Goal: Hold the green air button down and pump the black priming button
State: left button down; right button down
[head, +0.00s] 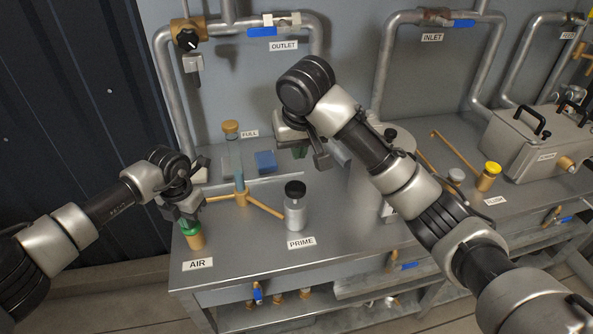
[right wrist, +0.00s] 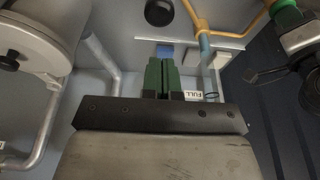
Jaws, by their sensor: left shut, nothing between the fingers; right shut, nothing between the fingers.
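The green air button (head: 190,229) sits on a brass base above the AIR label, at the front left of the bench. My left gripper (head: 187,213) is shut, with its fingertips right above or on the button; I cannot tell whether it is pressed down. The black priming button (head: 295,188) tops a pale cylinder behind the PRIME label. It also shows at the top of the right wrist view (right wrist: 158,12). My right gripper (head: 300,152) is shut and empty, raised behind and above the priming button, apart from it. Its green fingers (right wrist: 161,78) are together in the right wrist view.
A clear level tube (head: 236,160) with brass pipes stands between the two buttons, near a blue block (head: 265,161). A large grey cylinder (head: 365,180) stands right of the priming button, partly behind my right arm. A yellow-topped button (head: 491,169) is further right.

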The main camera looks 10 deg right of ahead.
notch_tip(320, 180, up, 3)
jog(key=shift+f, duration=0.2)
send_near(294, 184)
jog(key=x, duration=0.5)
jog(key=shift+w+f, duration=0.15)
jog(key=shift+w, duration=0.1)
jog(key=shift+f, duration=0.8)
